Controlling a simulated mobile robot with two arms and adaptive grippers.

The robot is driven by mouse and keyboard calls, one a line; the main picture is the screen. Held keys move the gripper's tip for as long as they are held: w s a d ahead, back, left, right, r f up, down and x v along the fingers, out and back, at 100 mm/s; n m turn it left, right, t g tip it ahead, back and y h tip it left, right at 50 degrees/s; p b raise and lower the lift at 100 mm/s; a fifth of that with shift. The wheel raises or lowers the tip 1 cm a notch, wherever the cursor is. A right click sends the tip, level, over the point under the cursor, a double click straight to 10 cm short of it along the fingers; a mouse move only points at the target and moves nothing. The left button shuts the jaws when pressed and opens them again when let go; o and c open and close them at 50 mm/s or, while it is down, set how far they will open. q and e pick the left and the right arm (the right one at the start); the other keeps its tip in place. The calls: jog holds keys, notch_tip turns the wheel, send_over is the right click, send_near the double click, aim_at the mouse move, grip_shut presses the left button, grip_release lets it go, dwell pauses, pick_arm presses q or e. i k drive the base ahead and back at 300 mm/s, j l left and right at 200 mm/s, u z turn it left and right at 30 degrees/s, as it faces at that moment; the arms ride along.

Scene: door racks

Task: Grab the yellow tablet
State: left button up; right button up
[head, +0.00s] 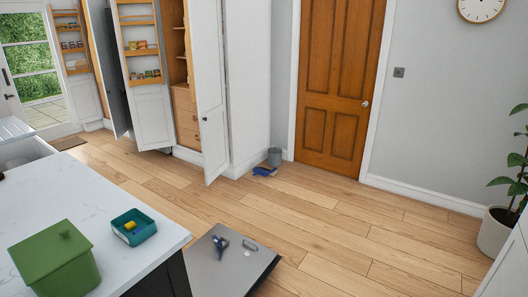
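A small yellow tablet (130,225) lies inside an open teal box (146,236) on the white marbled counter, in the lower left of the head view. It appears to rest among other small pieces that are too small to make out. Neither my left gripper nor my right gripper shows in this view.
A green lidded container (58,268) stands left of the teal box on the counter (95,197). A low grey panel, which looks like an open dishwasher door (215,272), juts out beyond the counter's right edge. An open cabinet door (212,125) stands behind. The wooden floor (330,235) is mostly clear.

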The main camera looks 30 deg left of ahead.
aim_at(131, 224)
jog(key=i+u, duration=0.25)
jog(key=i, duration=0.3)
jog(key=i+l+u, duration=0.1)
jog(key=i+u, duration=0.15)
jog(key=i, duration=0.3)
jog(key=i+l+u, duration=0.25)
jog(key=i, duration=0.25)
